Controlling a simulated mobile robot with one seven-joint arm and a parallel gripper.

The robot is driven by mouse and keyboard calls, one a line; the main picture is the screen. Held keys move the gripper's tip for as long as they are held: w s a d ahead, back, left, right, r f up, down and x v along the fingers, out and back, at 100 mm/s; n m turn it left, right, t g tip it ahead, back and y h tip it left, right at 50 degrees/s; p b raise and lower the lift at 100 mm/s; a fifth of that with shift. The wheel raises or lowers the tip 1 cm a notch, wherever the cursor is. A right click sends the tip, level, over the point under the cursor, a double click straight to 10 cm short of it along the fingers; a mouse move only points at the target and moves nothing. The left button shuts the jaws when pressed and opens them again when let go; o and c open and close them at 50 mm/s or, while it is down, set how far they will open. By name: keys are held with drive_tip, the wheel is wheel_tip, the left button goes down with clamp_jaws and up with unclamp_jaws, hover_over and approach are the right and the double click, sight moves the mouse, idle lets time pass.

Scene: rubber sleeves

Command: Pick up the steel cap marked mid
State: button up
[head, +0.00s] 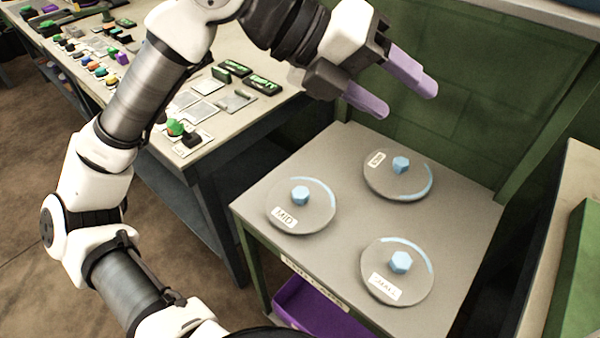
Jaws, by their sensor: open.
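The cap marked MID (312,217) is a flat grey disc with a light blue knob (300,195) in its middle and a white label at its front. It lies at the left of the grey stand top (345,150). Two similar caps lie there too: one at the back (412,189), its label hard to read, and one at the front right (412,288), its label too blurred to read surely. My gripper (385,92) has two purple fingers, held apart and empty. It is above the back of the stand, up and to the right of the MID cap, touching none of the caps.
A long workbench (215,135) with many small coloured parts and cards stands to the left. A purple bin (325,312) sits under the stand top. A green panel (460,100) rises behind the stand. A light surface with a green item (575,270) is at the right.

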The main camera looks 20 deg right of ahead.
drive_tip(key=w+a+f+n+t+y, duration=0.2)
drive_tip(key=w+f+n+y, duration=0.3)
drive_tip(key=f, duration=0.4)
drive_tip(key=n+t+y, duration=0.2)
drive_tip(key=y, duration=0.4)
hover_over(301, 192)
wheel_tip(301, 192, down, 5)
drive_tip(key=f, duration=0.8)
drive_tip(key=shift+s+a+f, duration=0.1)
drive_tip(key=shift+a, duration=0.25)
drive_tip(key=shift+d+f+p, duration=0.2)
drive_tip(key=shift+f+p, duration=0.3)
drive_tip(key=shift+f, duration=0.9)
drive_tip(key=shift+d+f+p, duration=0.15)
drive_tip(key=shift+f+p, duration=0.35)
drive_tip(key=shift+f, duration=0.9)
clamp_jaws()
